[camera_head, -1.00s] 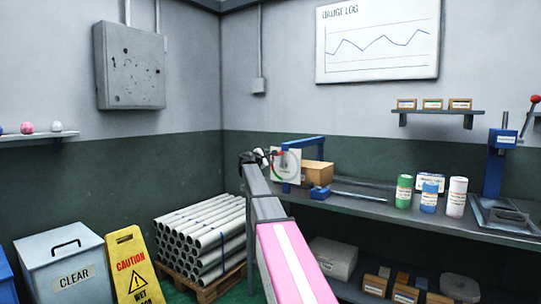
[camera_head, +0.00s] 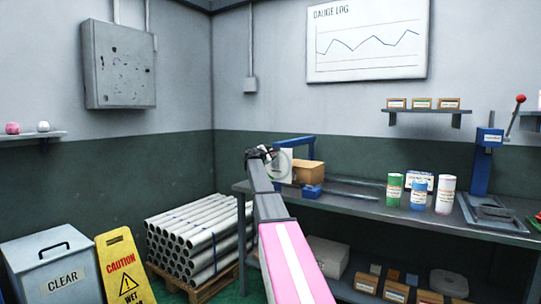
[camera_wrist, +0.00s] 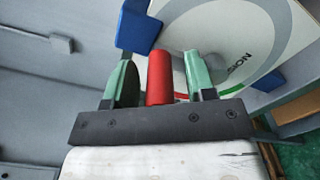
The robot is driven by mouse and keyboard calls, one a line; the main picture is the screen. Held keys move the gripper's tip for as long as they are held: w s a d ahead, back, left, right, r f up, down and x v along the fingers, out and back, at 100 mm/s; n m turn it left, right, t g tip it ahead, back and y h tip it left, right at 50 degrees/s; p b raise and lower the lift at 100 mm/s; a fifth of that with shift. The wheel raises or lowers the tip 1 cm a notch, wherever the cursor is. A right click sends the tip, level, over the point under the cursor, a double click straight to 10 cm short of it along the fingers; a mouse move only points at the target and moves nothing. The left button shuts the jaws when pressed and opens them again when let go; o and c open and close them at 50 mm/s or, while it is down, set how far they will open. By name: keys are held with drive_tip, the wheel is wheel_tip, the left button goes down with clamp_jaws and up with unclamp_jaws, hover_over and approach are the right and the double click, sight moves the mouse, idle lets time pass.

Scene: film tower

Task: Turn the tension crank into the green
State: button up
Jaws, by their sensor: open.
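The crank's red handle (camera_wrist: 160,78) stands between the two green fingers of my gripper (camera_wrist: 160,60) in the wrist view. The fingers are open, with a narrow gap visible on each side of the handle. Behind them is a white round dial (camera_wrist: 235,30) with a green arc and partly readable upside-down lettering; its pointer is not clear. In the head view my gripper (camera_head: 262,153) is at the upper left of the white dial plate (camera_head: 280,168) and covers part of it. The blue frame (camera_head: 294,141) stands at the dial on the bench.
A cardboard box (camera_head: 308,173) sits right of the dial. The grey bench (camera_head: 350,198) carries several canisters and a blue lever press (camera_head: 487,160) farther right. A pallet of pipes (camera_head: 195,240) and a yellow caution sign (camera_head: 124,268) stand on the floor at left.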

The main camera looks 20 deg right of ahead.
clamp_jaws()
drive_tip(key=shift+s, duration=0.15)
